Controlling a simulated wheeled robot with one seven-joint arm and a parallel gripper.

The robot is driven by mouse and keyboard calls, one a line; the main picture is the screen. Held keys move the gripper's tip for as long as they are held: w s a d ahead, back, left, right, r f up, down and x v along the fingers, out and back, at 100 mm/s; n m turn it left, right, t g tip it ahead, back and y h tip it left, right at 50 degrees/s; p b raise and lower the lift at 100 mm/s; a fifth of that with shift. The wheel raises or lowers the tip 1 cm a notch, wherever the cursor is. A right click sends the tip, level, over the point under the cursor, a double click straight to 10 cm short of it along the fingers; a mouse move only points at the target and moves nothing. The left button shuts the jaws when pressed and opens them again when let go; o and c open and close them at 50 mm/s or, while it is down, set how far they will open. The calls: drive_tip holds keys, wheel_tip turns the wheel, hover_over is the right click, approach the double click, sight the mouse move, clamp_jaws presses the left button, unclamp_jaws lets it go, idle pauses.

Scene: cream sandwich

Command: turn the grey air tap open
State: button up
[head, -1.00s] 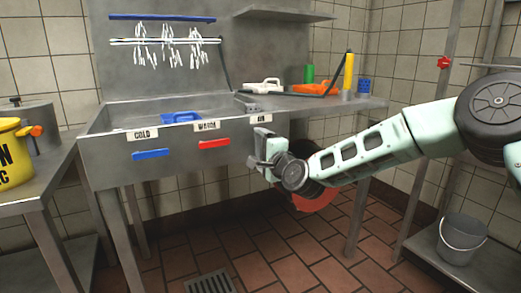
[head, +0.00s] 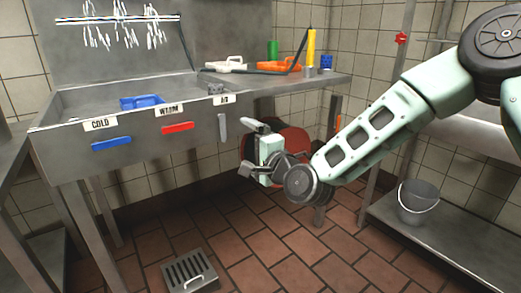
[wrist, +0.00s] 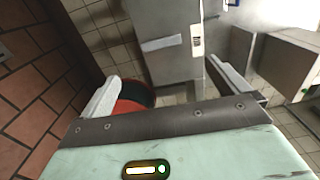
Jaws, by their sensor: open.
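The grey air tap (head: 223,128) is a flat grey lever on the sink front under the AIR label (head: 221,100). It hangs straight down in the head view. In the wrist view the grey lever (wrist: 160,43) lies sideways beside its label, beyond the fingers. My gripper (head: 248,148) is to the right of the tap, apart from it. Its two fingers stand wide apart in the wrist view (wrist: 172,90), with nothing held between them.
A blue COLD handle (head: 111,144) and a red WARM handle (head: 178,127) lie level on the sink front. A red rounded thing (head: 292,142) is behind my gripper. A bucket (head: 418,203) stands on the right shelf. A floor drain (head: 188,272) lies below.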

drive_tip(key=v, duration=0.5)
drive_tip(key=shift+w, duration=0.1)
drive_tip(key=shift+a, duration=0.1)
drive_tip(key=s+f+n+g+h, duration=0.1)
drive_tip(key=s+f+n+g, duration=0.2)
drive_tip(key=s+n+g, duration=0.4)
drive_tip(key=s+f+n+g+h, duration=0.25)
drive_tip(key=s+n, duration=0.25)
drive_tip(key=s, duration=0.3)
drive_tip(key=s+d+r+n+g+h, duration=0.1)
drive_tip(key=s+d+n+g+h, duration=0.25)
drive_tip(key=s+d, duration=0.45)
drive_tip(key=s+d+r+n+g+h, duration=0.15)
drive_tip(key=s+d+n, duration=0.3)
drive_tip(key=s, duration=0.65)
wheel_tip(320, 180, up, 29)
drive_tip(key=m+p, duration=0.1)
drive_tip(key=p, duration=2.9)
drive_tip(key=shift+w+d+f+h, duration=0.25)
drive_tip(key=shift+w+d+h, duration=0.1)
drive_tip(key=shift+w+h, duration=0.1)
drive_tip(key=shift+g, duration=0.25)
